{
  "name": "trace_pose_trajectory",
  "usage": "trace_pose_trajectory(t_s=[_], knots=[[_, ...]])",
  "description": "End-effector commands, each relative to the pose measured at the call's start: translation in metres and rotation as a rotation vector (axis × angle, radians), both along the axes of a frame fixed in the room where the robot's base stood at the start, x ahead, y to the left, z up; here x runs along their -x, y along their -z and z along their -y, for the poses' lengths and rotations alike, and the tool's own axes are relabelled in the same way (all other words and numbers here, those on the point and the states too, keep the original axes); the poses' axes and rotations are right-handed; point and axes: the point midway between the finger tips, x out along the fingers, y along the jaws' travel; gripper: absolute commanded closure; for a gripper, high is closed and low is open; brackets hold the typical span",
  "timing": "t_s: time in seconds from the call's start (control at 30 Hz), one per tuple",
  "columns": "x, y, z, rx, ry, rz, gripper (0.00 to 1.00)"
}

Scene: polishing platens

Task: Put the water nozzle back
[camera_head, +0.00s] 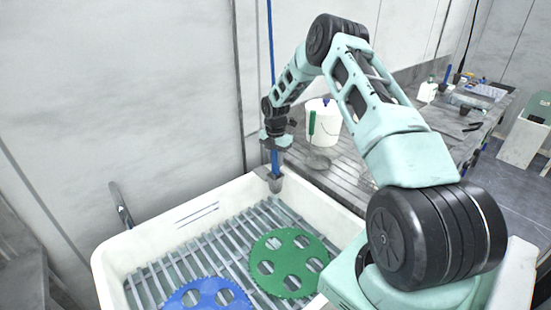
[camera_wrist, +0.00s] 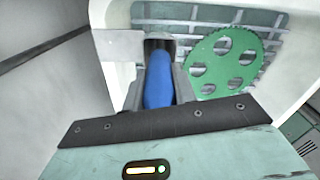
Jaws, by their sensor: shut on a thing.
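The blue water nozzle (camera_head: 275,160) is upright at the far corner of the white tub, with a blue hose (camera_head: 271,40) running up from it. My gripper (camera_head: 276,142) is shut on the nozzle. A grey holder (camera_head: 268,174) is at the tub's corner, right at the nozzle's lower end. I cannot tell how deep the nozzle sits in it. In the wrist view the blue nozzle (camera_wrist: 159,80) is between my fingers (camera_wrist: 160,88), with the grey holder (camera_wrist: 120,45) just beyond; its lower end is hidden.
The white tub (camera_head: 135,245) has a slatted grate with a green toothed disc (camera_head: 268,247) and a blue one (camera_head: 208,295) on it. A wall is close behind the tub.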

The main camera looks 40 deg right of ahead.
Motion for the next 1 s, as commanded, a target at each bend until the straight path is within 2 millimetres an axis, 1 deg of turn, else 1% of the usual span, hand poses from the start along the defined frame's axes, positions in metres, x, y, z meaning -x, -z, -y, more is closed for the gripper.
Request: trace_pose_trajectory(t_s=[0.03,0.1,0.37,0.53,0.67,0.9,1.0], knots=[[0.0,0.001,0.0,0.0,0.0,0.0,0.67],[0.0,0.001,0.0,0.0,0.0,0.0,0.51],[0.0,0.0,0.0,0.0,0.0,0.0,0.51],[-0.001,-0.01,0.001,0.001,0.001,0.003,0.51],[-0.001,-0.032,0.001,0.003,0.002,0.006,0.51],[-0.001,-0.083,0.001,0.002,0.002,0.005,0.51],[-0.001,-0.1,0.001,0.002,0.001,0.005,0.51]])
